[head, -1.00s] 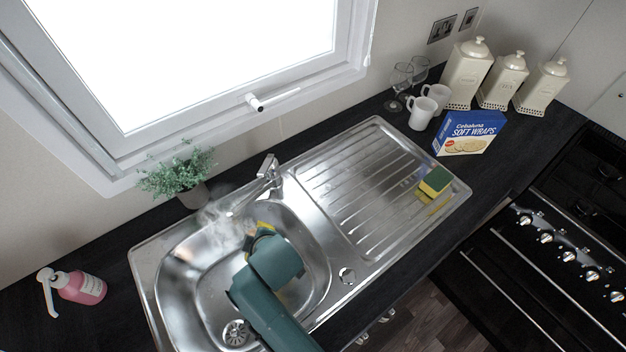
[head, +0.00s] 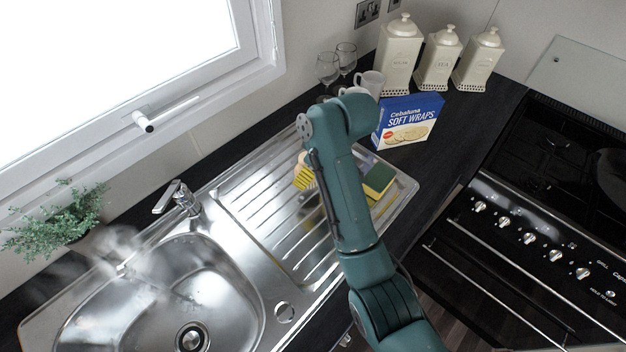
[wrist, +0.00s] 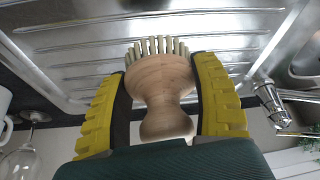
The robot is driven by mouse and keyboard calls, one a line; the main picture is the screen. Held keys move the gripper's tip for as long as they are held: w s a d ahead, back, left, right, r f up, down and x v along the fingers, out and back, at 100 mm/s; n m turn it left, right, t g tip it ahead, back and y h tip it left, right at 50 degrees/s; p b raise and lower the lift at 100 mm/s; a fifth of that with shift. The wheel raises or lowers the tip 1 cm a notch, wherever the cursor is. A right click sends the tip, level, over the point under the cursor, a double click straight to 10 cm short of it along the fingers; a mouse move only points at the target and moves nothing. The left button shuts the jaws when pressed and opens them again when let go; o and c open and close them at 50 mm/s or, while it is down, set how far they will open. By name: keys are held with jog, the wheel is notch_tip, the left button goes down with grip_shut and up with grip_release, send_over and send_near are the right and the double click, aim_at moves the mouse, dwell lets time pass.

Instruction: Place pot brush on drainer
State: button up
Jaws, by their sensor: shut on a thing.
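The pot brush (wrist: 160,85) has a round wooden body and pale bristles. In the wrist view it sits between the yellow fingers of my gripper (wrist: 162,98), which is shut on it, bristles pointing at the ridged steel drainer (wrist: 90,50). In the head view my gripper (head: 303,178) is over the upper part of the drainer (head: 262,205), and my arm hides part of both. A sliver of the brush's wood shows beside the yellow finger. I cannot tell whether the bristles touch the drainer.
A yellow and green sponge (head: 378,182) lies at the drainer's right end. The soft wraps box (head: 408,122), white mugs (head: 369,82), wine glasses (head: 328,68) and cream canisters (head: 400,55) stand behind. The tap (head: 176,197) and steaming sink (head: 165,290) are left.

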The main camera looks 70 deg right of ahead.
aim_at(309, 190)
notch_tip(309, 190, down, 5)
jog(key=shift+f, duration=0.1)
jog(key=shift+f, duration=0.1)
jog(key=o, duration=1.2)
jog(key=shift+c, duration=0.2)
jog(key=p+v, duration=0.2)
jog(key=v, duration=1)
jog(key=shift+p, duration=0.3)
jog(key=shift+w, duration=0.1)
